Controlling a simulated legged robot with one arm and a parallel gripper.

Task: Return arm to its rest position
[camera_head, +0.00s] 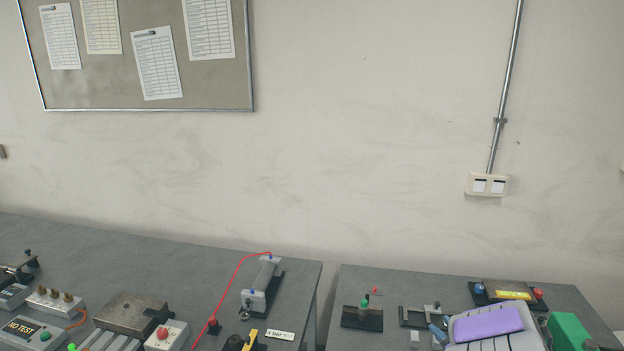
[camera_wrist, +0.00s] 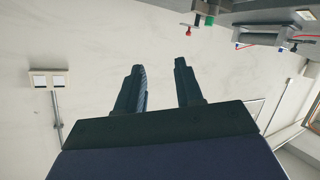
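My gripper (camera_wrist: 158,80) shows in the wrist view with its two dark fingers apart and nothing between them. Behind the fingers is bare wall, and the view is upside down, with the benches along the top. In the wrist view the fingers appear clear of the benches and touch nothing visible.
Two grey benches stand along the wall in the head view: the left bench (camera_head: 130,250) holds a pneumatic cylinder (camera_head: 262,285) with a red hose and several control boxes.

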